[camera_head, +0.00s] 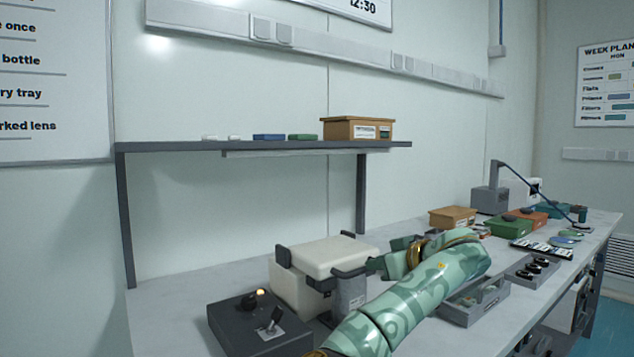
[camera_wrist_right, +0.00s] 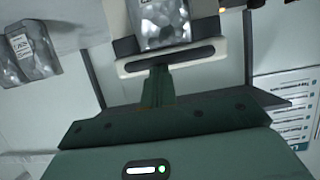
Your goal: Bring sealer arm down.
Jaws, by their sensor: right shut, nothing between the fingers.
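The sealer stands on the bench in the head view, with a white body (camera_head: 297,291) and a broad white arm (camera_head: 326,256) above it. Dark brackets sit at the arm's ends; I cannot tell how large the gap under it is. My right gripper (camera_head: 374,264) is shut and empty at the sealer's right side, close to the dark bracket. In the right wrist view the closed fingers (camera_wrist_right: 158,78) point at a white bar with a dark slot (camera_wrist_right: 168,61), apparently part of the sealer; contact is unclear. A silver pouch (camera_wrist_right: 163,22) lies beyond it. My left gripper is not in view.
A dark control box (camera_head: 258,330) with an amber light and a lever stands left of my right forearm. A grey tray (camera_head: 476,311) is behind the forearm. Bins and a lamp (camera_head: 497,180) stand farther right. A shelf (camera_head: 200,146) runs above the bench.

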